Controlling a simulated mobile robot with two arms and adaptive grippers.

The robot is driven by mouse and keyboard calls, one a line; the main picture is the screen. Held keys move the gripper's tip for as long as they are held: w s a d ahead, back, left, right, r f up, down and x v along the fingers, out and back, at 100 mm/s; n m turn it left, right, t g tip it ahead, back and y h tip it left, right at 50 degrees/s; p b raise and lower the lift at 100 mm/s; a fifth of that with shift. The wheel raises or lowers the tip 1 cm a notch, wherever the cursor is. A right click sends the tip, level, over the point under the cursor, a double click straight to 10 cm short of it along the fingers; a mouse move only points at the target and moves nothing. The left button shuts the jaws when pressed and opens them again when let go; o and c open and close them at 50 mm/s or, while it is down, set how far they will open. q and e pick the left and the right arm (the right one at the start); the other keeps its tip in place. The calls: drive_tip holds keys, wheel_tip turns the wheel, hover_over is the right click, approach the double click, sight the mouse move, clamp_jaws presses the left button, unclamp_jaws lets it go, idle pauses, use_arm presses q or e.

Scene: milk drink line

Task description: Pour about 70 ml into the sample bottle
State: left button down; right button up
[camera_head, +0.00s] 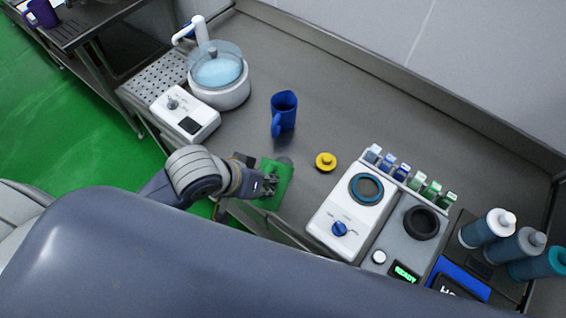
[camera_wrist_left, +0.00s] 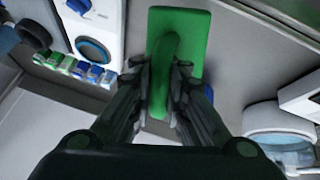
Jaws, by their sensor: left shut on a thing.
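My left gripper (camera_head: 268,184) is shut on the raised grip of a green flat-faced object (camera_head: 280,178) near the front edge of the counter. In the left wrist view the fingers (camera_wrist_left: 164,75) close on that grip, and the green plate (camera_wrist_left: 193,35) spreads behind it. A blue jug (camera_head: 284,112) stands upright on the counter beyond the gripper; its contents cannot be made out. A yellow round lid-like piece (camera_head: 325,161) lies to the right. I cannot clearly make out which thing is the sample bottle. My right gripper is not in view.
A bath with blue liquid (camera_head: 218,71) and a white control box (camera_head: 185,116) stand left. Two devices (camera_head: 346,217) (camera_head: 408,240), a row of small blue- and green-topped containers (camera_head: 402,171) and several grey-and-teal bottles (camera_head: 487,228) stand right. The counter behind the jug is clear.

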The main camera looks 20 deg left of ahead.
sight(261, 200)
use_arm(q)
drive_tip(key=shift+s+f+t+b, duration=0.5)
drive_tip(key=shift+f+b, duration=0.2)
drive_tip(key=shift+s+f+t, duration=0.1)
drive_tip(key=shift+s+t, duration=0.15)
drive_tip(key=shift+t, duration=0.05)
drive_tip(key=shift+s+t+p, duration=0.25)
drive_tip(key=shift+t+p, duration=0.05)
drive_tip(key=shift+t, duration=0.1)
drive_tip(key=shift+s+f+m+t+h+b, duration=0.2)
drive_tip(key=shift+s+m+t+h+b, duration=0.15)
drive_tip(key=shift+t+b, duration=0.2)
drive_tip(key=shift+w+r, duration=0.1)
drive_tip(key=shift+r, duration=0.05)
drive_tip(key=shift+f+t+b, duration=0.35)
drive_tip(key=shift+f+b, duration=0.3)
drive_tip(key=shift+b, duration=0.05)
drive_tip(key=shift+f, duration=0.15)
drive_tip(key=shift+s+t+b, duration=0.35)
drive_tip(key=shift+t+b, duration=0.05)
drive_tip(key=shift+b, duration=0.05)
